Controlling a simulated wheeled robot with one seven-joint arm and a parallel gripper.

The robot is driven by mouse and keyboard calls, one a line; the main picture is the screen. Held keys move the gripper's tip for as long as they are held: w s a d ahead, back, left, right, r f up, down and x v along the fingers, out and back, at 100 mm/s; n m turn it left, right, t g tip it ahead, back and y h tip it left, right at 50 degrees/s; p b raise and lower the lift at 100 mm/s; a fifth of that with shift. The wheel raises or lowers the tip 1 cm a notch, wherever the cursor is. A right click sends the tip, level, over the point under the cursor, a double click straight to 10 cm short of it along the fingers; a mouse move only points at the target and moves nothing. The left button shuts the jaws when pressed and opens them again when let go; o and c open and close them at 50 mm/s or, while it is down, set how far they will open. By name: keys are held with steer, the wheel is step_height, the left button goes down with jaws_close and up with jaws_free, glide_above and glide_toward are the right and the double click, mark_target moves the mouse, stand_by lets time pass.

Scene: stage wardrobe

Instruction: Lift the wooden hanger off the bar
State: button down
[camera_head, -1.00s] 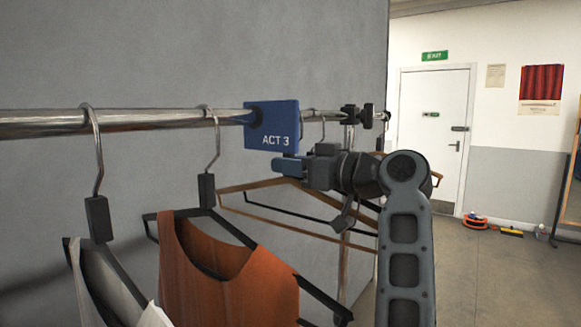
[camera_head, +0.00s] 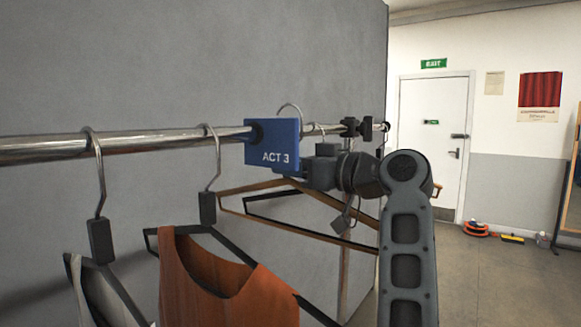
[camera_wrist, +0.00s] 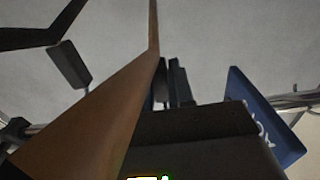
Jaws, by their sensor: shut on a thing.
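The wooden hanger (camera_head: 249,187) is bare and light brown. My gripper (camera_head: 298,172) is shut on it near its neck, just below the bar, with the fingertips partly hidden by the blue ACT 3 sign (camera_head: 272,146). The hanger's wire hook (camera_head: 290,105) curves clearly above the metal bar (camera_head: 60,146). Its lower part is behind the sign, so I cannot tell whether the open end clears the bar. In the wrist view the wooden hanger (camera_wrist: 112,105) runs up past the dark gripper fingers (camera_wrist: 173,82).
Left of the sign, black hangers carry an orange top (camera_head: 215,285) and a grey garment (camera_head: 97,300). A bare black hanger (camera_head: 262,216) hangs close behind the wooden one. Black clamps (camera_head: 356,128) are farther along the bar. A grey wall stands behind the rack.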

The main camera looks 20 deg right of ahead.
steer(key=shift+v, duration=4)
